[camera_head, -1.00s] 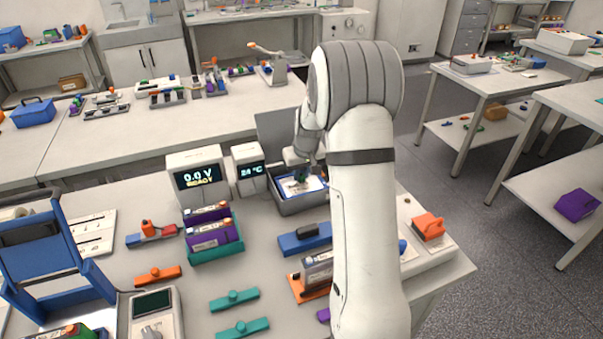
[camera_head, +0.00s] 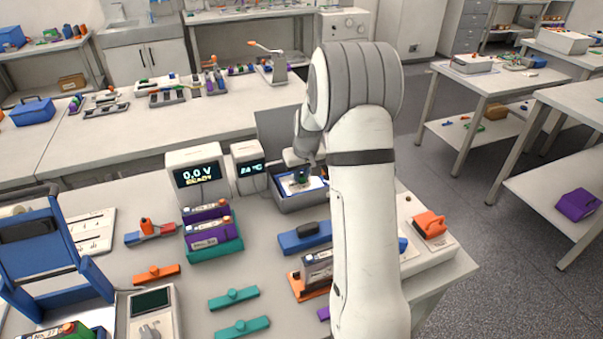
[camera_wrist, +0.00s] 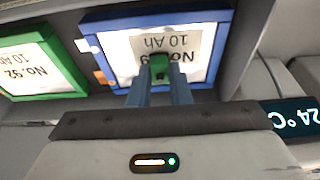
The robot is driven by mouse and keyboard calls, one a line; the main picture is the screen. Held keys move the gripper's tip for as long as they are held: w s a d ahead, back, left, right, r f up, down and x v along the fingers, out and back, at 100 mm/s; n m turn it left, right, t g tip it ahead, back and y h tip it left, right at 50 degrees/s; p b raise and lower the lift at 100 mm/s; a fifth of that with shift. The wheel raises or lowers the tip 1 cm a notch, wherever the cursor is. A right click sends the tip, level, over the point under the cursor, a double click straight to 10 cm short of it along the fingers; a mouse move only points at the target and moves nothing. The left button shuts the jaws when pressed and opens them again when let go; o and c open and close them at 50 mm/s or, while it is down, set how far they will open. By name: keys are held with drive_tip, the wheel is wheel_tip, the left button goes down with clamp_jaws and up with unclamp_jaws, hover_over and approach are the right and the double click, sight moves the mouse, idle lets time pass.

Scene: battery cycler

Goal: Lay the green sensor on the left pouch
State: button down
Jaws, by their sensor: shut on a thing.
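My gripper (camera_wrist: 160,82) is shut on the green sensor (camera_wrist: 159,64), a small green block with a dark front. It is over the blue-framed pouch (camera_wrist: 117,42), whose white label reads 10 Ah, upside down in the wrist view. I cannot tell whether the sensor touches the label. A green-framed pouch (camera_wrist: 64,50), No 92, lies beside it at the left of the wrist view. In the head view the blue-framed pouch (camera_head: 290,186) lies in the grey open box (camera_head: 297,204), and my arm hides the box's right part.
The temperature display (camera_head: 249,166) stands directly left of the box, next to the voltage display (camera_head: 196,177). The raised lid (camera_head: 277,128) is behind. A teal holder with purple cells (camera_head: 213,245) and a blue block (camera_head: 304,238) are in front.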

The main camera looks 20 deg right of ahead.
drive_tip(key=c, duration=1.3)
unclamp_jaws()
drive_tip(key=shift+o, duration=0.2)
drive_tip(key=b+v, duration=0.1)
drive_tip(key=v, duration=0.7)
drive_tip(key=s+a+r, duration=0.3)
drive_tip(key=s+a, duration=0.1)
drive_tip(key=s, duration=0.3)
drive_tip(key=s+a+r, duration=0.4)
drive_tip(key=s, duration=0.3)
drive_tip(key=s+a+f, duration=0.1)
drive_tip(key=s+a, duration=0.3)
drive_tip(key=s, duration=1.2)
drive_tip(key=shift+s+a+f, duration=0.15)
drive_tip(key=shift+s+f, duration=0.05)
